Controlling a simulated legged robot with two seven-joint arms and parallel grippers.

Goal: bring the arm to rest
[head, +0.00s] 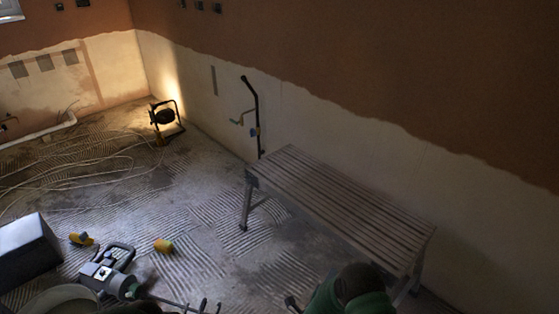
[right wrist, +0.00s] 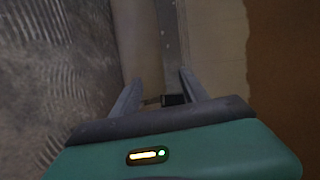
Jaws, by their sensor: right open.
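My right arm, green and black, comes in at the bottom right of the head view, beside the near end of the slatted bench. Only a dark bit of its right gripper (head: 293,303) shows there. In the right wrist view the two grey fingers of the right gripper (right wrist: 158,88) stand apart, with nothing held between them. A small dark thing shows behind the gap, too unclear to name. My left gripper does not show.
A slatted bench (head: 340,205) stands along the half-plastered wall (head: 330,130). A mixing tool (head: 108,268) lies on the ridged floor at lower left, near a grey box (head: 28,250). The middle floor is mostly clear.

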